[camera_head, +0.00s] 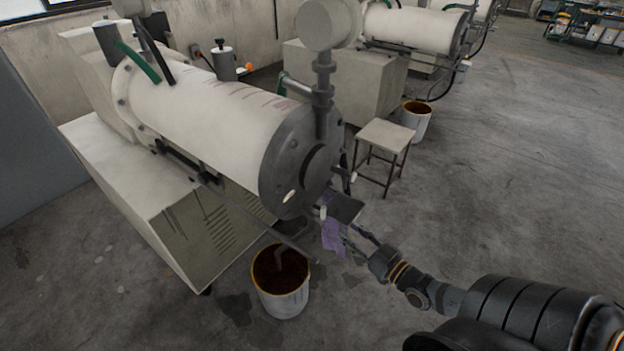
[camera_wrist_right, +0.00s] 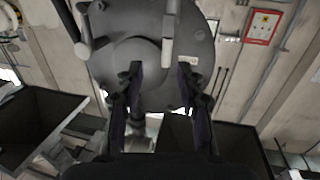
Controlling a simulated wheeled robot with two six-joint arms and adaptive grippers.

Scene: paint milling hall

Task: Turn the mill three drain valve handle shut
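The mill (camera_head: 205,115) is a large pale cylinder on a box base with a grey round end flange (camera_head: 300,165). That end also fills the top of the right wrist view (camera_wrist_right: 120,60). A lever with a pale grip (camera_wrist_right: 168,40) stands in front of it, and a dark lever with a pale knob (camera_wrist_right: 82,49) is at upper left; I cannot tell for certain which is the drain valve handle. My right gripper (camera_head: 350,235) is close to the mill's end. In the wrist view its fingers (camera_wrist_right: 160,80) are apart, with nothing seen held between them. My left gripper is not in view.
A white bucket (camera_head: 283,297) with dark brown contents stands below the mill's end. A small stool (camera_head: 386,135) and another bucket (camera_head: 416,122) stand behind. Floor at right is clear.

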